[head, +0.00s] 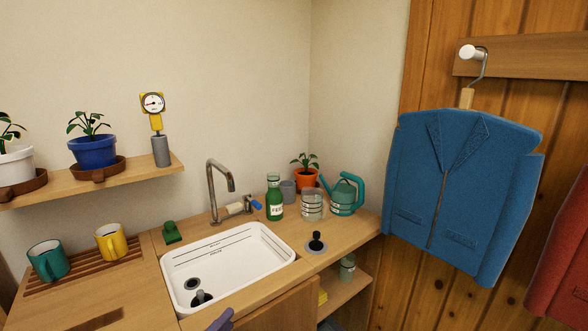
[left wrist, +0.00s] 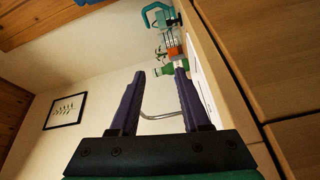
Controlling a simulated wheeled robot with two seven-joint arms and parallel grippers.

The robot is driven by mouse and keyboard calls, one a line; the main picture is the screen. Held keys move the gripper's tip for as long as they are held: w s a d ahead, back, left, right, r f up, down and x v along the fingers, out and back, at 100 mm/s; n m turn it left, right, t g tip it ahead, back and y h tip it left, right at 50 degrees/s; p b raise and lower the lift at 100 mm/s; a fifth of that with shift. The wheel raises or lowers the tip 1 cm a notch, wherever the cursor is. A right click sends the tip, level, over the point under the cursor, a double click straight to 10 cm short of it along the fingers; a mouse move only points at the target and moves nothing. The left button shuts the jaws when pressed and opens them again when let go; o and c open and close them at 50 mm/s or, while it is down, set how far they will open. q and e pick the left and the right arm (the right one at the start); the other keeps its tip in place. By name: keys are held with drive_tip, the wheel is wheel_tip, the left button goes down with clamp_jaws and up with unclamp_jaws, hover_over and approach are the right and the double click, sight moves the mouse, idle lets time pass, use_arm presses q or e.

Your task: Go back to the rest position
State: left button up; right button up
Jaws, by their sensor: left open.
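My left gripper (head: 221,321) shows only as a dark purple fingertip at the bottom edge of the head view, in front of the white sink (head: 285,262). In the left wrist view its two purple fingers (left wrist: 160,72) stand apart with nothing held between them. Beyond them I see the curved tap, the green bottle (left wrist: 163,70) and the teal watering can (left wrist: 159,15), all at a distance. My right gripper is in neither view.
The wooden counter (head: 345,232) holds the tap (head: 212,190), green bottle (head: 274,198), glass jar (head: 312,205) and watering can (head: 345,196). Green (head: 48,261) and yellow (head: 110,241) mugs stand left. A blue jacket (head: 455,190) hangs at right. A shelf (head: 150,170) holds potted plants.

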use_arm(q)
drive_tip(key=s+f+m+g+y, duration=0.3)
drive_tip(key=s+f+m+g, duration=0.5)
drive_tip(key=f, duration=0.3)
drive_tip(key=s+a+f+m+g+y, duration=0.4)
drive_tip(key=s+a+f+g+y, duration=0.15)
drive_tip(key=s+a, duration=0.3)
wheel_tip(320, 180, down, 19)
drive_tip(key=s+p, duration=0.2)
drive_tip(key=p, duration=0.2)
drive_tip(key=s+a+f+p, duration=0.1)
drive_tip(key=s+f, duration=0.4)
drive_tip(key=s, duration=0.3)
drive_tip(key=s+a+f+g+p, duration=0.1)
drive_tip(key=s+a+f, duration=0.1)
drive_tip(key=s+f, duration=0.4)
drive_tip(key=shift+s, duration=1.1)
drive_tip(key=shift+g+y, duration=0.25)
